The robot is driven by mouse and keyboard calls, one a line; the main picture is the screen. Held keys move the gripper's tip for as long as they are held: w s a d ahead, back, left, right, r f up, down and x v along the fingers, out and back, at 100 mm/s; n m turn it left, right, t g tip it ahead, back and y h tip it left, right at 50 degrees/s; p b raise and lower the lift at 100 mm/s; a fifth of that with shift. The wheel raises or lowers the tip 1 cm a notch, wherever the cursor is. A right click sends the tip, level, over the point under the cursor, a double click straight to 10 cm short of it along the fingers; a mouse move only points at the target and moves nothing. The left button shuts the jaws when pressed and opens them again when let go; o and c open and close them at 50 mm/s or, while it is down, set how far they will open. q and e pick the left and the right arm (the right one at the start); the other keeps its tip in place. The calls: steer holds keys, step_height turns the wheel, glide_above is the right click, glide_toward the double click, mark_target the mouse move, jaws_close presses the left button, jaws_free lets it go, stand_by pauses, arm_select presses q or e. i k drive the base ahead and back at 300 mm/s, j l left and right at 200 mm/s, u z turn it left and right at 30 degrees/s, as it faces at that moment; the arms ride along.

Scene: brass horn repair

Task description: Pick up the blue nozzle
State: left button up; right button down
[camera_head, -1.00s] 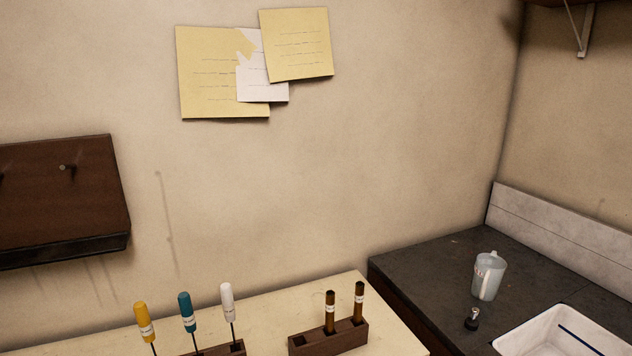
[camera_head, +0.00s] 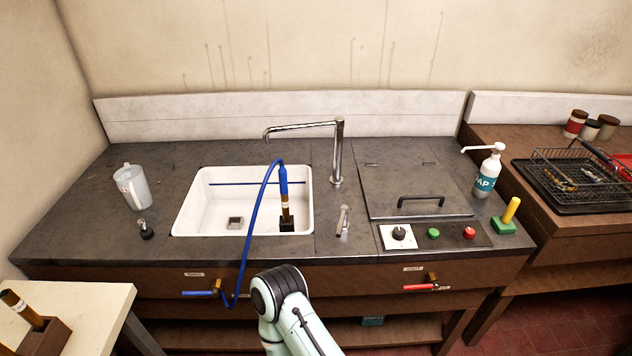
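The blue nozzle (camera_head: 283,180) stands upright in the white sink (camera_head: 207,199), at the sink's right side. It sits on top of a brown, labelled cylinder, which stands in a small black block (camera_head: 287,225). A blue hose (camera_head: 254,216) runs from the nozzle's top over the sink's front edge, down to a blue-handled valve (camera_head: 200,293) on the cabinet front. A pale arm link of mine with a black joint shows at the bottom centre, in front of the cabinet. Neither gripper is in view.
A tall metal faucet (camera_head: 338,155) stands behind and right of the nozzle, its spout reaching over the sink. A clear jug (camera_head: 133,187) and a small black-based object (camera_head: 146,230) stand left of the sink. A lidded panel (camera_head: 413,188) and soap bottle (camera_head: 487,172) are right.

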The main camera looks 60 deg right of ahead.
mark_target(282, 171)
steer(key=z, duration=1.8)
